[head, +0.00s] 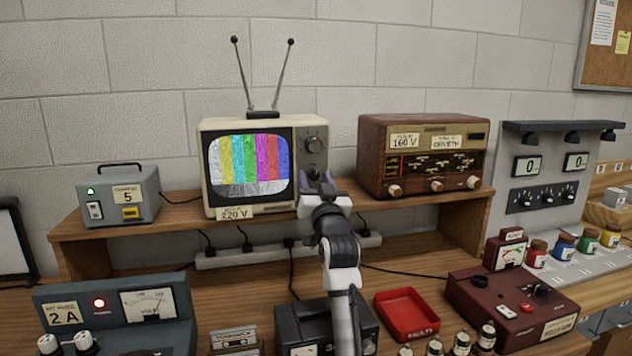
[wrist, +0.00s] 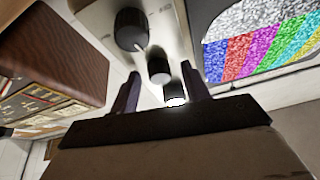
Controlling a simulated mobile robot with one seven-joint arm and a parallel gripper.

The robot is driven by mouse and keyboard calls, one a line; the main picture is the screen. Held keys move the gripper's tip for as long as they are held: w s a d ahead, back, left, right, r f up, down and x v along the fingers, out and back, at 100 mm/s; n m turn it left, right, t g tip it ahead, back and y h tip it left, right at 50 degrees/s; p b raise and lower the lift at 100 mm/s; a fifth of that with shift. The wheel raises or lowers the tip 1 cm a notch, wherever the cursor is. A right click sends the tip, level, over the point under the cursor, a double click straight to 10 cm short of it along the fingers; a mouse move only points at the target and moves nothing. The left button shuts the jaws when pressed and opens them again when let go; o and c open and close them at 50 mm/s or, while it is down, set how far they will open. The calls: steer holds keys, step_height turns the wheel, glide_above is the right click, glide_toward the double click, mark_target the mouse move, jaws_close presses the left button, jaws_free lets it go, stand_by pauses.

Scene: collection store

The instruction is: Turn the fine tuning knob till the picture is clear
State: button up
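The television (head: 204,150) stands on the wooden shelf, its screen (head: 249,165) showing colour bars with grainy speckle; part of the screen (wrist: 265,40) also shows in the wrist view. Its control strip carries a large dial (head: 315,144), a knob below it (head: 315,172) and a third, lowest knob (wrist: 175,93). No label shows which is the fine tuning knob. My gripper (head: 315,186) is at the strip's lower part and hides the lowest knob in the head view. In the wrist view my gripper (wrist: 160,74) is open, with the lowest knob between its fingers, nearer the right finger; contact is unclear.
A brown radio (head: 420,155) stands close right of the television, and a grey channel box (head: 118,195) to its left. Two antenna rods (head: 262,80) rise above the set. A red tray (head: 407,312) and several instruments crowd the bench below.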

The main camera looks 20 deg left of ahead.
steer(key=shift+f, duration=0.1)
steer(key=shift+s+d+f, duration=0.15)
steer(key=shift+s+d, duration=0.05)
steer(key=shift+s, duration=0.1)
steer(key=b+v, duration=0.5)
steer(key=v, duration=0.8)
